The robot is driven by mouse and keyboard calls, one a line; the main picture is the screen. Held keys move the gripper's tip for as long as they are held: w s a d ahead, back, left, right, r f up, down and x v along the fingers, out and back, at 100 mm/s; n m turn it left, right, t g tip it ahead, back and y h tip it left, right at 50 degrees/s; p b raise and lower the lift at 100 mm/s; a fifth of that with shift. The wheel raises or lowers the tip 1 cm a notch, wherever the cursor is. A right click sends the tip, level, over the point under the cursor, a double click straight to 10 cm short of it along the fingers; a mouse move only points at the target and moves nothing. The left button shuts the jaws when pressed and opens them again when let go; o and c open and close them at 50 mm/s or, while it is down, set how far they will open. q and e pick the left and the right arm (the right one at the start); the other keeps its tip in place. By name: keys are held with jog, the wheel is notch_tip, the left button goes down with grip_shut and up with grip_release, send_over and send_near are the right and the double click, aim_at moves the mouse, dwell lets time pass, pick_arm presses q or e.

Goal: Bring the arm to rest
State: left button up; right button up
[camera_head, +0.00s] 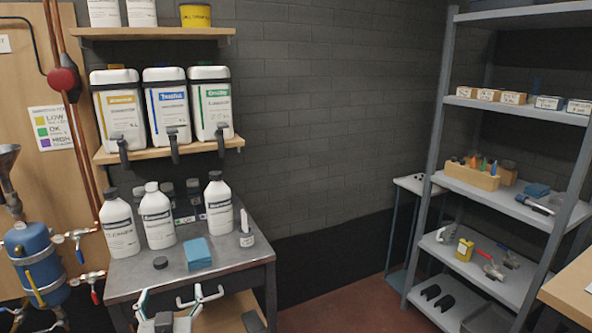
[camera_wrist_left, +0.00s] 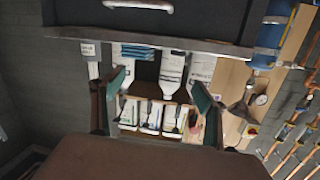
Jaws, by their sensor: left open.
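My left gripper (camera_head: 176,299) shows at the bottom of the head view, in front of the metal bench (camera_head: 245,254). Its two fingers are spread apart with nothing between them. In the left wrist view the open left gripper (camera_wrist_left: 160,92) frames bottles and canisters seen upside down beyond it; they look apart from the fingers. My right gripper is not in view.
White bottles (camera_head: 158,222), a blue sponge-like block (camera_head: 198,254) and a black cap (camera_head: 160,263) are on the bench. Canisters (camera_head: 165,108) stand on a shelf above. A blue tank (camera_head: 32,262) is left; a grey rack (camera_head: 478,107) is right. Floor (camera_head: 335,305) between is clear.

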pick_arm(q)
jog(key=s+d+f+m+g+h, duration=0.1)
jog(key=s+d+f+m+h, duration=0.15)
jog(key=s+f, duration=0.5)
jog(key=s+d+f+m+g+h, duration=0.1)
jog(key=s+d+f+m+h, duration=0.2)
jog(key=f, duration=0.7)
jog(key=s+d+f+g+h, duration=0.1)
jog(key=s+f, duration=0.4)
jog(key=s, duration=0.3)
jog(key=s+d+f+m+g+h, duration=0.1)
jog(key=s+d+f+g, duration=0.1)
jog(key=s+f, duration=0.3)
jog(key=s, duration=0.4)
jog(key=shift+f+p, duration=0.35)
jog(key=shift+p, duration=0.05)
